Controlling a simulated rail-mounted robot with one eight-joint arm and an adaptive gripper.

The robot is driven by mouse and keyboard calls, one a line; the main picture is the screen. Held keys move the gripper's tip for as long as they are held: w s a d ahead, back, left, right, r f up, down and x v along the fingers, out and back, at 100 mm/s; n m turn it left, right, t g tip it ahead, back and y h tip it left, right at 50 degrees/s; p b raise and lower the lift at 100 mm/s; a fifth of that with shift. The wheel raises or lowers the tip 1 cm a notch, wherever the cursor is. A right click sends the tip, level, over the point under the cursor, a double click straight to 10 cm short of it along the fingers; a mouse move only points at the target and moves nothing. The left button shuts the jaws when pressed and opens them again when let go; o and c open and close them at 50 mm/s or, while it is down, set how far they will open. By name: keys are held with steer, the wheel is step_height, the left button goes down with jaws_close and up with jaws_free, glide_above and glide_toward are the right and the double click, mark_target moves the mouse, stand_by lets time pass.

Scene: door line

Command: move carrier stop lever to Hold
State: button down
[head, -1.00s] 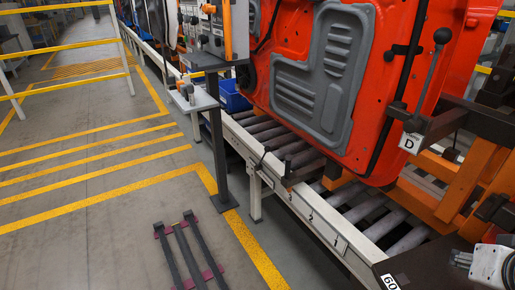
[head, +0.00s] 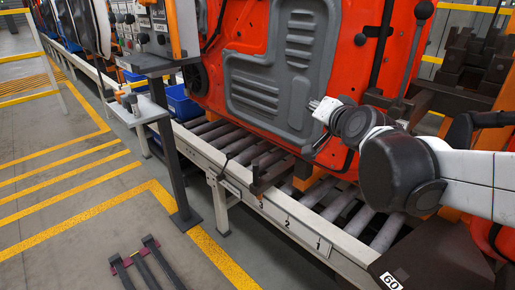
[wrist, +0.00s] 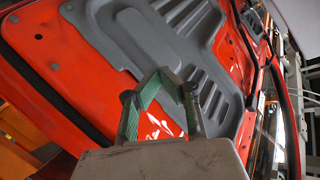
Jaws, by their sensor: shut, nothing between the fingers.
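The fingers are not clear there. The lever is not identifiable in the wrist view.
The red door (head: 285,75) with a grey inner panel stands over the rollers (head: 265,160). A dark upright block (head: 257,180) stands on the near rail beside the lever. A post (head: 178,150) with a small shelf and control boxes stands left. A ball-knobbed handle (head: 424,11) is upper right.

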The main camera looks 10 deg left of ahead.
steer(key=w+a+f+m+t+h+b, duration=0.1)
steer(key=w+a+f+m+t+b, duration=0.3)
steer(key=w+a, duration=0.4)
steer(key=w+a+f+m+t+b, duration=0.15)
steer(key=w+a+f+m, duration=0.35)
steer(key=a, duration=0.5)
steer(key=a+f+m+h+b, duration=0.1)
steer(key=a+f+m+h, duration=0.1)
steer(key=f, duration=0.8)
steer(key=s+a+f+m+h+b, duration=0.1)
steer(key=a+f+m, duration=0.4)
steer(key=f, duration=0.5)
steer(key=s+a+f+m+h+b, duration=0.1)
steer(key=a+f+m+h+b, duration=0.1)
steer(key=f, duration=0.9)
steer(key=a+m+h, duration=0.1)
steer(key=m+h, duration=0.1)
steer(key=h, duration=0.1)
steer(key=shift+s+a, duration=0.25)
steer(key=shift+a, duration=0.05)
steer(key=shift+w+b, duration=0.1)
steer(key=shift+b, duration=0.2)
steer(key=w+a+r+b, duration=0.2)
steer(key=w+b, duration=0.1)
steer(key=w, duration=0.8)
steer(key=shift+a+r+b, duration=0.15)
steer(key=shift+b, duration=0.25)
